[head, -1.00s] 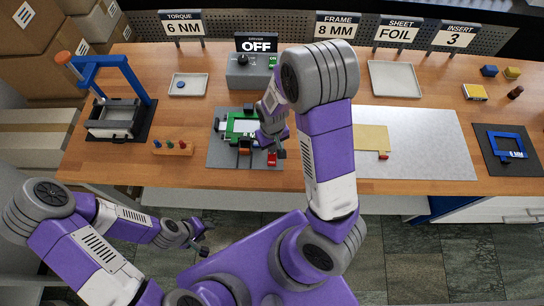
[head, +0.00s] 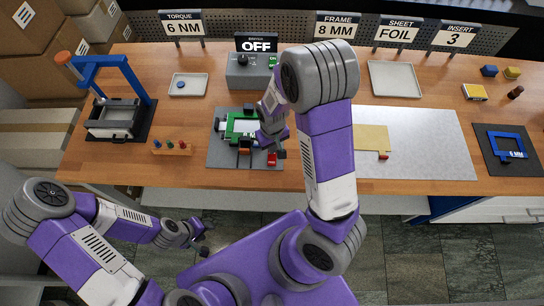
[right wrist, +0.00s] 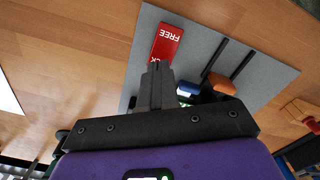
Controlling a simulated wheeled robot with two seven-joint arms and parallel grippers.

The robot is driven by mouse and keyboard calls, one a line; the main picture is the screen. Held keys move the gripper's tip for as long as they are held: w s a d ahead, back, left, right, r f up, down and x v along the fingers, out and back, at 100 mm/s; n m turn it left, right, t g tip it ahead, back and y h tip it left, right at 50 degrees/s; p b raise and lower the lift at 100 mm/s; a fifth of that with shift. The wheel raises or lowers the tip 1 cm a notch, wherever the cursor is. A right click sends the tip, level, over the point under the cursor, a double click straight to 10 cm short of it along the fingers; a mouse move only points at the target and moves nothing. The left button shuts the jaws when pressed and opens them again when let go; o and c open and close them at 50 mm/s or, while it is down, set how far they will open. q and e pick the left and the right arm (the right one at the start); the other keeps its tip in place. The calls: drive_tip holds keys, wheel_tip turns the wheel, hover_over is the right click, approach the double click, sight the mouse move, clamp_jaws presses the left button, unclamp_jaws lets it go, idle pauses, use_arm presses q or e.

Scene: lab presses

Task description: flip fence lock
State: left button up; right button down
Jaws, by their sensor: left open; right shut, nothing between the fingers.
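The red lock piece (head: 272,158) is at the front right of the grey fixture plate (head: 215,160). In the right wrist view the lock (right wrist: 167,45) shows the word FREE, and a second word is partly hidden by my fingers. My right gripper (head: 279,152) is shut and empty, with its fingertips (right wrist: 157,68) right at the lock's near end; I cannot tell if they touch. A green frame (head: 238,124) and an orange piece (head: 245,151) are on the plate, left of the gripper. My left gripper (head: 204,240) is open and empty, low in front of the table.
A rack of small screwdrivers (head: 172,148) and a blue press (head: 125,75) stand to the left. A control box (head: 250,72) with an OFF sign is behind the plate. A silver sheet (head: 430,140) lies to the right. My right arm hides part of the table.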

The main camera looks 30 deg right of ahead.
drive_tip(key=shift+f+b, duration=0.8)
drive_tip(key=shift+f, duration=0.2)
drive_tip(key=shift+r, duration=0.2)
wheel_tip(320, 180, up, 7)
drive_tip(key=p, duration=0.6)
drive_tip(key=shift+f, duration=0.1)
idle(0.5)
